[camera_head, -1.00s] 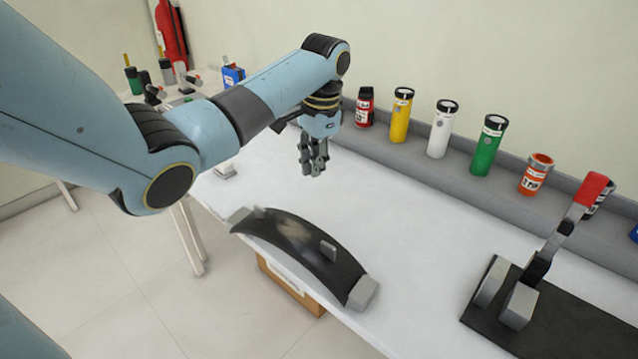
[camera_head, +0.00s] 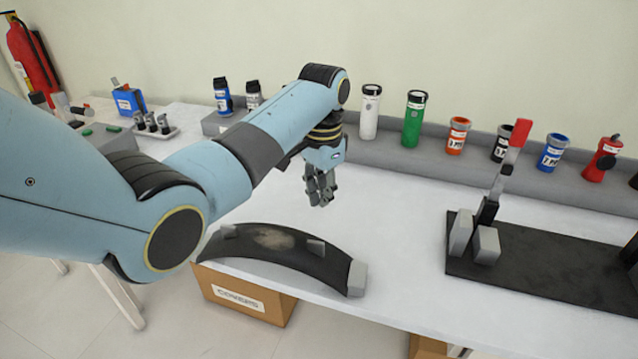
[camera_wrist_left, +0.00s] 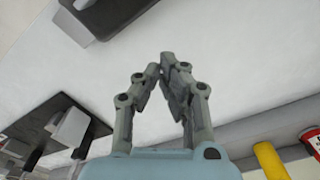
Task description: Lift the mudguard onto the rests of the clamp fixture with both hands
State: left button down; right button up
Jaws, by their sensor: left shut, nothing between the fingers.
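The mudguard (camera_head: 265,262) is a dark curved panel with a pale worn patch, lying arched on the white table near its front edge. A grey block shows at its right end, and small grey tabs stand on it. My left gripper (camera_head: 322,202) hangs above the table behind the mudguard, apart from it. Its fingertips meet, empty, in the left wrist view (camera_wrist_left: 168,62). The clamp fixture (camera_head: 550,278), right of the mudguard, is a black plate with grey blocks and a red-handled clamp. Its plate also shows in the left wrist view (camera_wrist_left: 40,125). My right gripper is out of view.
Several containers, among them a green bottle (camera_head: 414,120) and an orange one (camera_head: 457,136), stand on a grey ledge (camera_head: 400,165) along the wall. A cardboard box (camera_head: 215,290) is below the table's front edge. The table between mudguard and fixture is clear.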

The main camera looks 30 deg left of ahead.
aim_at(291, 247)
pick_arm(q)
jog(key=f, duration=0.5)
jog(key=shift+s, duration=0.25)
jog(key=s+p, duration=0.1)
jog(key=s+a+p, duration=0.1)
jog(key=s, duration=0.1)
jog(key=shift+r, duration=0.15)
jog(key=shift+s+a, duration=0.1)
jog(key=shift+s, duration=0.05)
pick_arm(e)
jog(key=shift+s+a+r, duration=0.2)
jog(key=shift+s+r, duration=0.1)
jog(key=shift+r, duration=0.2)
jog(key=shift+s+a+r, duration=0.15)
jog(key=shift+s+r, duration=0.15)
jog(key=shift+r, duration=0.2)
